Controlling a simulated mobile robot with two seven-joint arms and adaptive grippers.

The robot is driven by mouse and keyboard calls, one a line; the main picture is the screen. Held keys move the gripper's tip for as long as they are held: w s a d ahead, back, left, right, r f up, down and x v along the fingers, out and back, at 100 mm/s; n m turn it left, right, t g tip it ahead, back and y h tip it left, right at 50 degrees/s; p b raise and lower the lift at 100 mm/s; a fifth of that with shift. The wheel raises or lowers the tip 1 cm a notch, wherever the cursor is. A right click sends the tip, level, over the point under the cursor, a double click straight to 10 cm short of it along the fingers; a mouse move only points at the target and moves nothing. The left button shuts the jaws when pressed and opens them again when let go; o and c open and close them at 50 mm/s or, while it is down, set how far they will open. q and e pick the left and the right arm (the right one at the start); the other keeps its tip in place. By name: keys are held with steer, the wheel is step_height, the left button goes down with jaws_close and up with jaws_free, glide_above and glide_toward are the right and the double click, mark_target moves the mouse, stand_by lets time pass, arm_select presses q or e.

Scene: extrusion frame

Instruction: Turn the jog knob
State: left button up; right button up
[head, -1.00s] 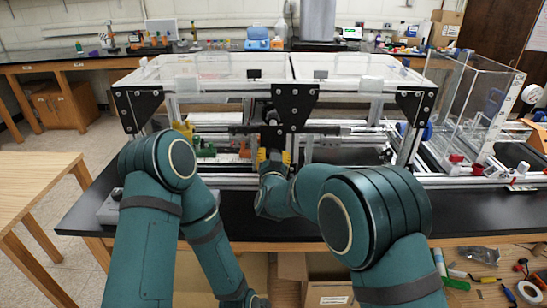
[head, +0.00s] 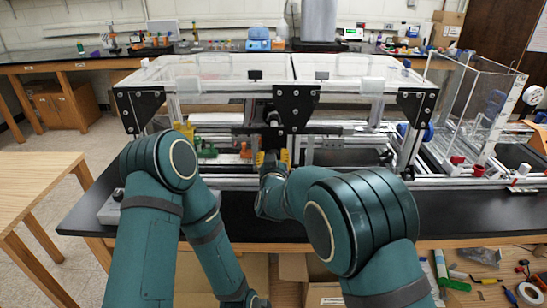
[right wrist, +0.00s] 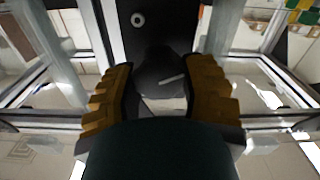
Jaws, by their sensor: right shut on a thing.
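The jog knob (right wrist: 160,68) is dark and round with a pale pointer line on its face, seen in the right wrist view. It sits in front of a black plate (right wrist: 150,22) with a bolt. My right gripper (right wrist: 160,90) has its ridged yellow fingers on both sides of the knob and is shut on it. The line on the knob is tilted slightly from level. In the head view the right gripper (head: 272,157) is at the front of the extrusion frame (head: 360,180), and the knob is mostly hidden there. My left arm hangs down at the left; its gripper is out of view.
A clear-topped enclosure (head: 220,70) stands on the black bench (head: 290,230). A grey box (head: 110,207) lies at the bench's left end. Clear acrylic panels (head: 480,105) stand on rails at the right. The bench front between the arms and frame is mostly clear.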

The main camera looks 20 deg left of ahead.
steer(key=o, duration=1.2)
steer(key=v, duration=1.2)
